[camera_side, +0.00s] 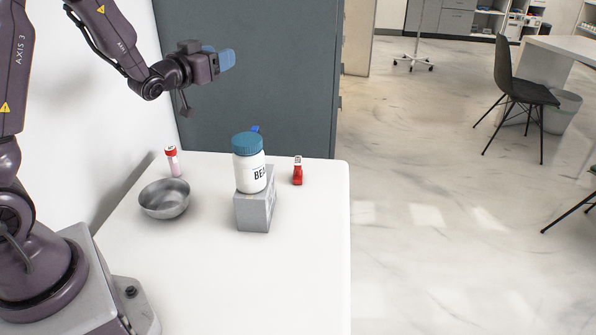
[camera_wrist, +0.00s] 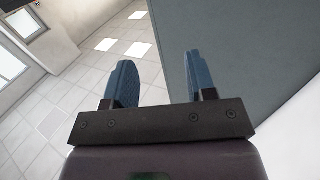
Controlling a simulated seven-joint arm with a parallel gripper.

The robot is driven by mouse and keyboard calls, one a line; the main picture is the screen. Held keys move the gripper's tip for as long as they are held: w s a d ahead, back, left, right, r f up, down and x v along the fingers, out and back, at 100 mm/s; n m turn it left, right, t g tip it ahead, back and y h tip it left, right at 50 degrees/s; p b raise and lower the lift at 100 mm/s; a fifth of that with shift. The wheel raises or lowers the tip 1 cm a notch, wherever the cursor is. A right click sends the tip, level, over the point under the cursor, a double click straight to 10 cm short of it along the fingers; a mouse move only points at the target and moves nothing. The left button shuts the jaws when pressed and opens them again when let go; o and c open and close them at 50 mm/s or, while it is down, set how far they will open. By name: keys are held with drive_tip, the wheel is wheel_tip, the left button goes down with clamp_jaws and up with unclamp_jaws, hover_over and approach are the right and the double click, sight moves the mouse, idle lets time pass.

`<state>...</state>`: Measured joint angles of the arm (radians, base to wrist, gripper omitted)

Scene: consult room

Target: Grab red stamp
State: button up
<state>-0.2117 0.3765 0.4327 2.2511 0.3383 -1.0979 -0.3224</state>
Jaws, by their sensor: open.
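The red stamp (camera_side: 297,172) stands upright on the white table near its right edge. It has a red lower body and a pale top, and it is to the right of a white bottle. My gripper (camera_side: 228,59) is in the air above the back of the table, higher than the stamp and to its left, well apart from it. In the wrist view its two blue fingers (camera_wrist: 158,80) are spread with nothing between them. The stamp does not show in the wrist view.
A white bottle with a blue lid (camera_side: 250,172) stands on a grey box (camera_side: 255,212), with something blue partly hidden behind it. A metal bowl (camera_side: 164,199) and a red-capped tube (camera_side: 173,162) are at left. A grey cabinet (camera_side: 270,90) stands behind the table (camera_side: 310,270); the table's front right is clear.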

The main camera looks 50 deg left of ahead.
wheel_tip(320, 180, up, 4)
drive_tip(key=w+d+f+m+g, duration=0.4)
drive_tip(key=d+f+m+g, duration=0.8)
drive_tip(key=m, duration=0.6)
drive_tip(key=w+d+r+m+t+y, duration=0.2)
drive_tip(key=d+r+m+t+y, duration=0.15)
drive_tip(key=r+m, duration=0.25)
drive_tip(key=w+d+r+m+t+y, duration=0.2)
drive_tip(key=d+r+m+t+y, duration=0.1)
drive_tip(key=r+m+y, duration=0.25)
approach(298, 156)
drive_tip(key=s+d, duration=0.2)
drive_tip(key=d, duration=0.1)
drive_tip(key=shift+s+r+h, duration=0.3)
drive_tip(key=shift+r+h, duration=0.05)
drive_tip(key=shift+h, duration=0.05)
drive_tip(key=shift+w+a+f, duration=0.1)
drive_tip(key=shift+a+f, duration=0.1)
drive_tip(key=shift+f, duration=0.1)
drive_tip(key=x, duration=1.2)
drive_tip(key=shift+w+a, duration=0.2)
drive_tip(key=shift+a, duration=0.05)
clamp_jaws()
